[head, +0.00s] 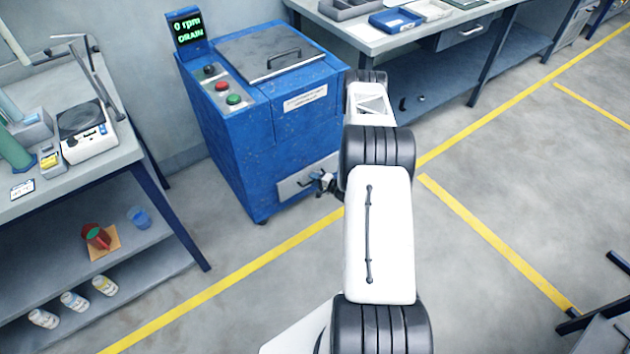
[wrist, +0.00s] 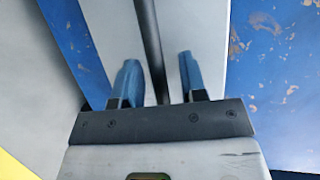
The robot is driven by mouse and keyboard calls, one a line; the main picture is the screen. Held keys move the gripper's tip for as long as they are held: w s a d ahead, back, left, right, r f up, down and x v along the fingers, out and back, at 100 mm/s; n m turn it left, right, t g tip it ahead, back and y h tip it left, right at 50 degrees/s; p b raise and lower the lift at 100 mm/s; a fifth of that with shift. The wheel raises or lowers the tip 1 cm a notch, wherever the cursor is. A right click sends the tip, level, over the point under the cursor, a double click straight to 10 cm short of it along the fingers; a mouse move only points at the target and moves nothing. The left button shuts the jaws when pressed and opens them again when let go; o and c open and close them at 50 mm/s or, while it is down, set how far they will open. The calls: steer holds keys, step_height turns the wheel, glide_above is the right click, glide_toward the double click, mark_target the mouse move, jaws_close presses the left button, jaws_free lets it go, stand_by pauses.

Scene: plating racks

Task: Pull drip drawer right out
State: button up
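The drip drawer (head: 293,187) has a pale grey front low on the blue machine (head: 240,165). It looks flush with the machine's face. My gripper (head: 325,181) is at the drawer front, and my arm hides the drawer's right end. In the wrist view, the dark bar handle (wrist: 149,35) runs between the two blue fingers of my gripper (wrist: 159,78), with the pale drawer front (wrist: 112,30) behind. The fingers are apart, with a visible gap between the bar and the right finger. The left finger is close to the bar; contact cannot be told.
The machine's display (head: 188,28) reads "0 rpm DRAIN". A bench (head: 75,185) with a scale stands left, and another bench (head: 400,40) with trays stands behind. Open floor with yellow lines (head: 250,265) lies before the machine.

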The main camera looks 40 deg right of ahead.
jaws_close()
steer(key=shift+s, duration=0.15)
steer(key=s, duration=1.4)
steer(key=shift+d, duration=0.1)
jaws_free()
